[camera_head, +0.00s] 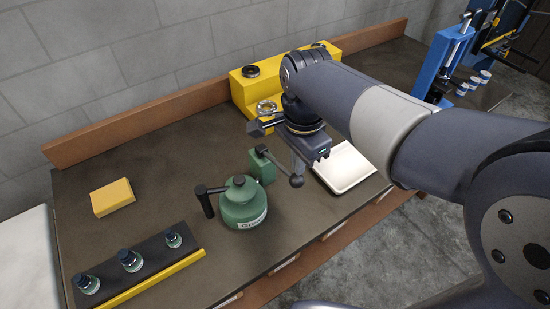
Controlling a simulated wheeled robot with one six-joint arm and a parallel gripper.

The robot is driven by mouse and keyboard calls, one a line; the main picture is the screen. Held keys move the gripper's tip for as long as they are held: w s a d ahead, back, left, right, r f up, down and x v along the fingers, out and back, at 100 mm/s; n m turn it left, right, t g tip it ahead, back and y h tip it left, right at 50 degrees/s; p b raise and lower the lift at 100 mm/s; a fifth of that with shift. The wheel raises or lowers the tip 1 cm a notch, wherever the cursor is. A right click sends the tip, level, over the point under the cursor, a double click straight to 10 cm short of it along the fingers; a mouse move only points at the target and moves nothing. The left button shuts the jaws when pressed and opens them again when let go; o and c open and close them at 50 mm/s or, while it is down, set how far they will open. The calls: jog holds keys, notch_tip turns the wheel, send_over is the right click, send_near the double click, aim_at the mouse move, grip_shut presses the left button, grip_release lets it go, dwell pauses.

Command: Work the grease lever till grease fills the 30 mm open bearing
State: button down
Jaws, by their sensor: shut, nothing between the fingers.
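The green grease pot (243,204) stands on the bench with a black side handle and a partly readable label. Beside it is a small green block (262,167). A dark lever (278,165) runs from its top down to the right and ends in a round knob (296,181). My gripper (299,165) points down at the knob, shut and empty; I cannot tell whether it touches. An open bearing-like silver ring (266,107) sits on the front of the yellow stand (242,93); its size and any grease cannot be made out.
Dark rings (251,71) sit on top of the yellow stand. A white tray (345,168) lies right of my gripper. A yellow block (112,197) and a rack of small bottles (130,260) are at left. A blue press (442,65) stands at back right.

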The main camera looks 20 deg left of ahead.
aim_at(297, 179)
jog(key=shift+f, duration=0.1)
jog(key=shift+f+b, duration=2.35)
jog(key=shift+f, duration=1.75)
notch_tip(297, 179, up, 9)
jog(key=p, duration=0.7)
jog(key=shift+f, duration=0.3)
jog(key=shift+f+b, duration=2.5)
jog(key=shift+f, duration=1.5)
